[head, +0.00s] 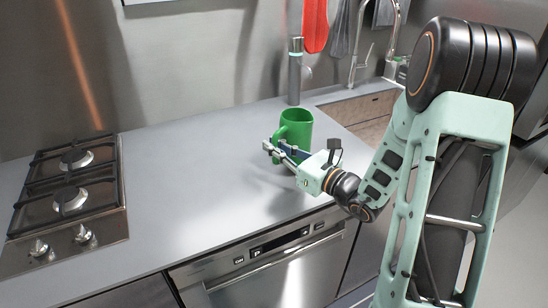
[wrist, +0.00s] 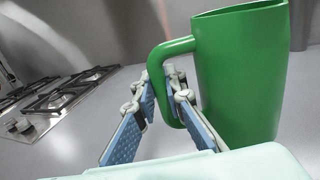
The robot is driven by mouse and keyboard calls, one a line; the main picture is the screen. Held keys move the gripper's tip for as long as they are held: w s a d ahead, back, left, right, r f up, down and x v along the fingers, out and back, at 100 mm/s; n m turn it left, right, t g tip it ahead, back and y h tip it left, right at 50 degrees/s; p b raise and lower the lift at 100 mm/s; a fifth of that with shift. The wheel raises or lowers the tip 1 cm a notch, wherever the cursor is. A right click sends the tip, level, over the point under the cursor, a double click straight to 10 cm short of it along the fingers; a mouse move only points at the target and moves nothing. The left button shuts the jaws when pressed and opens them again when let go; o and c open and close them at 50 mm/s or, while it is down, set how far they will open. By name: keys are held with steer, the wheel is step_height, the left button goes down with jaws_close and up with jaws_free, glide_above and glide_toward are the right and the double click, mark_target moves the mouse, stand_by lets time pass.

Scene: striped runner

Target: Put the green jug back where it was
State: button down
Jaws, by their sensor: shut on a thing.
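The green jug (head: 298,124) is upright over the grey counter, near its right part, with its handle toward the left. My gripper (head: 273,150) is at the handle side of the jug, in front of its lower part. In the wrist view the two blue-padded fingers (wrist: 165,88) stand on either side of the jug's handle, and the jug (wrist: 240,75) fills the right of the picture. My gripper is shut on the handle. The jug's base is partly hidden by my gripper, so I cannot tell whether it touches the counter.
A grey cylinder (head: 295,72) stands close behind the jug. A gas hob (head: 70,185) is at the left. The sink (head: 362,108) with a tap (head: 393,40) is at the right. Red and grey utensils (head: 315,25) hang at the back. The counter between hob and jug is clear.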

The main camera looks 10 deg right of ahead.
mark_target(275, 162)
steer(key=shift+w+a+f, duration=0.1)
steer(key=shift+f, duration=1.6)
steer(key=shift+f+b, duration=0.1)
steer(key=shift+b, duration=0.2)
steer(key=shift+f, duration=0.15)
steer(key=c, duration=2)
jaws_free()
steer(key=shift+r, duration=0.2)
steer(key=shift+d, duration=0.2)
steer(key=v, duration=1.2)
steer(key=shift+a+r, duration=0.1)
